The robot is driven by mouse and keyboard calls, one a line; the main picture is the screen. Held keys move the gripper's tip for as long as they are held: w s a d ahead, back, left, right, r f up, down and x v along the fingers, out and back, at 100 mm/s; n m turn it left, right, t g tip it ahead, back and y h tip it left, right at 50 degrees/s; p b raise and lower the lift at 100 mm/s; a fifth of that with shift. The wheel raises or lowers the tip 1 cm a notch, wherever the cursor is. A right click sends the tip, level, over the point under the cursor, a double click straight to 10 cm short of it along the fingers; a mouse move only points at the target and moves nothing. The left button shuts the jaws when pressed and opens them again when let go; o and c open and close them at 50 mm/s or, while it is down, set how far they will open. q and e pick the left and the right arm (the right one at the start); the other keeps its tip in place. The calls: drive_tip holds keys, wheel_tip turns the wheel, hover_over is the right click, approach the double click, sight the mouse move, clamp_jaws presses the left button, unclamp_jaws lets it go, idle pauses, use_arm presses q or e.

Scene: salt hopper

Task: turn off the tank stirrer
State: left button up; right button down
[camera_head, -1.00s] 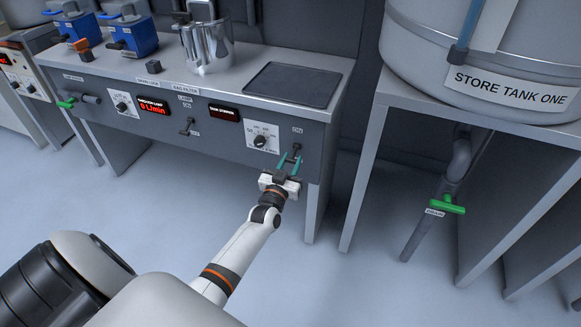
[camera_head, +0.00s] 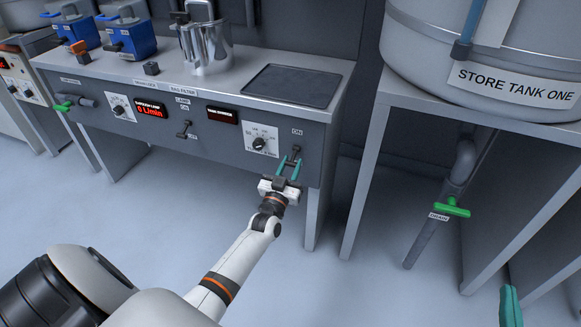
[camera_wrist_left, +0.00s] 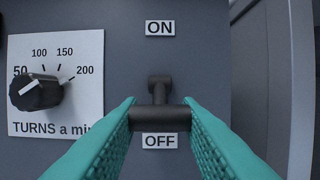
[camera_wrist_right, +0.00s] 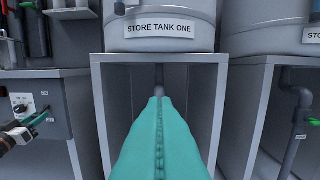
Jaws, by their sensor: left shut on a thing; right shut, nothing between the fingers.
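The dark stirrer switch (camera_head: 295,151) is on the front panel at the right end of the bench. In the left wrist view its T-shaped lever (camera_wrist_left: 160,118) hangs down from its pivot, the crossbar just above the OFF label (camera_wrist_left: 160,141) and well below the ON label (camera_wrist_left: 160,28). My left gripper (camera_head: 289,165) has its teal fingers on the two ends of the crossbar, shut on it; they also show in the left wrist view (camera_wrist_left: 160,110). My right gripper (camera_head: 510,295) is shut and empty, at the lower right, in front of the tank stand.
A speed dial (camera_wrist_left: 36,92) marked TURNS sits left of the switch. Another lever switch (camera_head: 184,130) is further left on the panel. Store tank one (camera_head: 420,50) stands on a grey stand, with a green drain handle (camera_head: 452,207) below.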

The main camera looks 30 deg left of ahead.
use_arm(q)
drive_tip(key=o, duration=1)
drive_tip(key=shift+s, duration=0.1)
drive_tip(key=shift+p+v, duration=1.25)
drive_tip(key=shift+v, duration=4.7)
use_arm(e)
drive_tip(key=s+d+f+g+h, duration=0.2)
drive_tip(key=s+f+g, duration=0.1)
drive_tip(key=f+g, duration=0.3)
drive_tip(key=shift+s+d+f+g, duration=0.25)
drive_tip(key=shift+s+f+g, duration=0.05)
drive_tip(key=shift+f, duration=1.05)
